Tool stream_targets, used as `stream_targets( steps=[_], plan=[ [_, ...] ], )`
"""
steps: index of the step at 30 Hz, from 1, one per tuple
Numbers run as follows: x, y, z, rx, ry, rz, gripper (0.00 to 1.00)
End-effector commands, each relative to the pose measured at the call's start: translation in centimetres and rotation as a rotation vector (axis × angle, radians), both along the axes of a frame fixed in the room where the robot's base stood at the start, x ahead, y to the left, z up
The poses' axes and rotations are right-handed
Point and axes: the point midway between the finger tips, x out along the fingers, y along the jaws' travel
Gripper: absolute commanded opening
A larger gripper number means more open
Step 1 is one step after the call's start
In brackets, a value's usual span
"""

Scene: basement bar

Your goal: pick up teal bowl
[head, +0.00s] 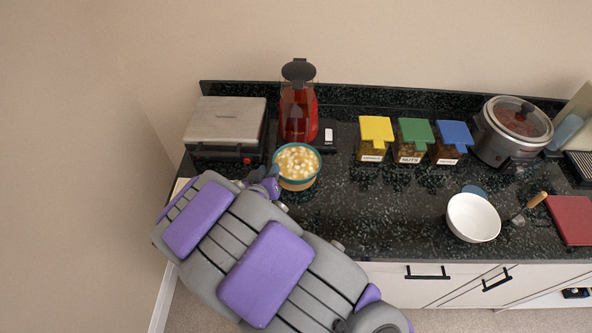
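The teal-rimmed bowl (297,182) stands on the dark speckled counter at the left, in front of the red kettle. It is filled with pale round pieces, and its lower outside looks orange-tan. My arm reaches from the bottom of the head view up to the counter's left part. My gripper (271,184) is at the bowl's left side, close to or touching its rim. The fingers are small here and partly hidden by my arm, so I cannot tell whether they are open or shut on the bowl.
A grey grill (226,120) and red kettle (298,112) stand behind the bowl. Yellow, green and blue-lidded jars (413,140), a slow cooker (512,130), a white bowl (473,218) and a red board (571,219) are to the right. The counter between the teal-rimmed bowl and white bowl is clear.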

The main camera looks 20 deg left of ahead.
Motion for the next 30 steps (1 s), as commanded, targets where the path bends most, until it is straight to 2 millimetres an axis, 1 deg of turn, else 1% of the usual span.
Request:
stream_targets(
  steps=[4,8,12,16,22,23,30],
  plan=[
    [1.1,-0.1,-0.5,0.001,-0.001,-0.001,0.33],
    [2.8,-0.2,-1.2,0.002,0.001,-0.003,0.33],
    [4.3,0.0,-1.7,0.005,0.002,-0.001,0.33],
    [4.8,0.2,-1.8,0.003,0.0,-0.001,0.33],
    [4.8,0.3,-1.8,0.002,0.0,-0.001,0.33],
    [4.8,0.3,-1.8,0.001,0.0,0.0,0.31],
    [4.8,0.2,-1.8,0.002,0.0,-0.001,0.08]
  ],
)
